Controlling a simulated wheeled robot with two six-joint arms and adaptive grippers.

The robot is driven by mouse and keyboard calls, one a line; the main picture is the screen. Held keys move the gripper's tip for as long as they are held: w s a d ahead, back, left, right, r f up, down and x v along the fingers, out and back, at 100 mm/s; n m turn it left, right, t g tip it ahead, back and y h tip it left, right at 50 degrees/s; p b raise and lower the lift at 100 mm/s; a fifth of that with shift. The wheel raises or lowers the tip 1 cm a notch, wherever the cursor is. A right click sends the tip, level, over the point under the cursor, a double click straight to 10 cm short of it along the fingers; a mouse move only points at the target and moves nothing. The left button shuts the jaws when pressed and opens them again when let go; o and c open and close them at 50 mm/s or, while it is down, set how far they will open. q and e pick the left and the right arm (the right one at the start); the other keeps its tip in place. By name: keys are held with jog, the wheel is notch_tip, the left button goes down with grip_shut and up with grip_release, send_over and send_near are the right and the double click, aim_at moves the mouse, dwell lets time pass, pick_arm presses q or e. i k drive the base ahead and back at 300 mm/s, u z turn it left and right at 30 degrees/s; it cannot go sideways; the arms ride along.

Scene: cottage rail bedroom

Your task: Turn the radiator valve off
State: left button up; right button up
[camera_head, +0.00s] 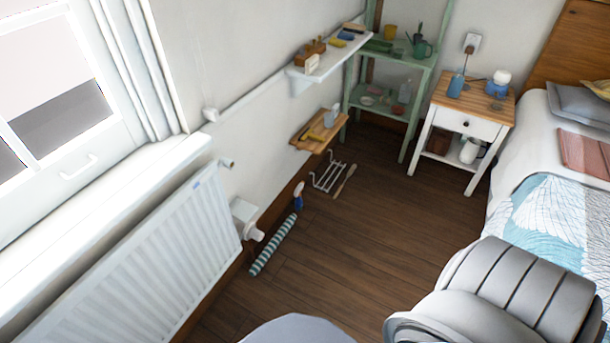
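The white ribbed radiator (145,258) is mounted on the left wall below the window. A small white fitting (227,163) sticks out at its upper right corner. Just right of the radiator's end, low on the wall, is a white box-shaped fitting with a rounded knob (256,235), which looks like the valve. Its setting cannot be read from here. Neither gripper shows in the head view. Only grey rounded parts, which look like mine, show at the bottom and lower right.
A striped draught roll (273,245) lies on the wooden floor (325,245) near the knob. A wire rack (327,171) stands beyond. Wall shelves (330,60), a green shelf unit (404,104), a nightstand (466,122) and a bed (530,185) line the far and right sides. The middle floor is clear.

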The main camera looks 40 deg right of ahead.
aim_at(257, 234)
jog(key=z, duration=0.4)
jog(key=k, duration=0.4)
jog(key=z, duration=0.35)
jog(key=i, duration=0.55)
jog(key=z, duration=0.9)
jog(key=i, duration=2.9)
jog(key=u, duration=2.35)
